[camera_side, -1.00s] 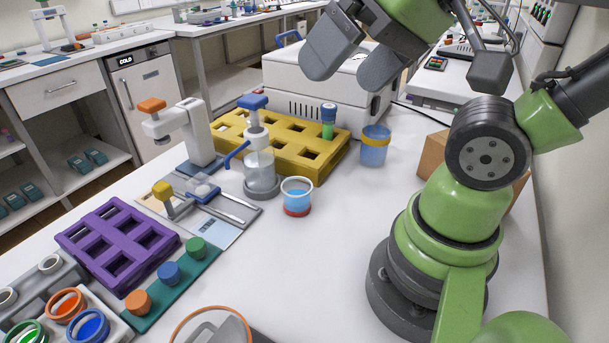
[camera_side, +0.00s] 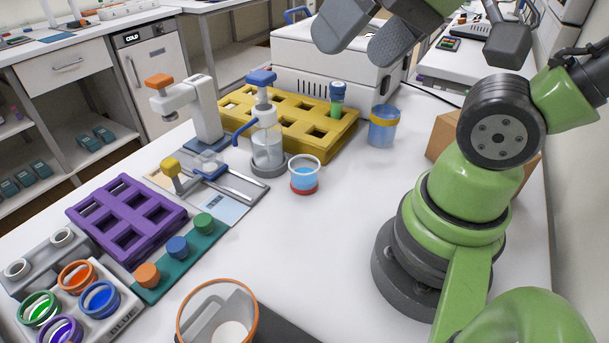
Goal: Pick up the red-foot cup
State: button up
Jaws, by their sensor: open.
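The red-foot cup (camera_side: 304,175) stands upright on the white bench near the middle of the camera_side view. It is clear, with a pale rim, blue liquid and a red base. My gripper (camera_side: 368,38) is at the top of the view, open and empty. It is well above the bench and apart from the cup, up and to the right of it in the picture. Part of my gripper is cut off by the top edge. Nothing covers the cup.
A glass pump bottle (camera_side: 267,146) stands close left of the cup. A yellow rack (camera_side: 285,130) lies behind, and a yellow-banded cup (camera_side: 382,127) stands right of it. An orange-rimmed bin (camera_side: 218,312) is at the front. Bench between cup and my base is clear.

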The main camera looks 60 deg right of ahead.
jog(key=g+h, duration=0.2)
jog(key=g, duration=0.2)
send_over(304, 176)
jog(key=a, duration=0.2)
notch_tip(304, 176, down, 9)
jog(key=d+f+g, duration=0.1)
jog(key=f, duration=0.4)
jog(key=w+d+f+g, duration=0.1)
jog(key=d+f, duration=0.1)
jog(key=f, duration=0.3)
jog(key=d+f+m+g, duration=0.1)
jog(key=f, duration=0.4)
jog(key=shift+w+d+f, duration=0.15)
jog(key=shift+d+f, duration=0.15)
jog(key=shift+f, duration=0.05)
jog(key=shift+w+a+f, duration=0.1)
jog(key=shift+f, duration=3.1)
jog(key=c, duration=1)
jog(key=shift+c, duration=0.3)
jog(key=shift+r, duration=0.1)
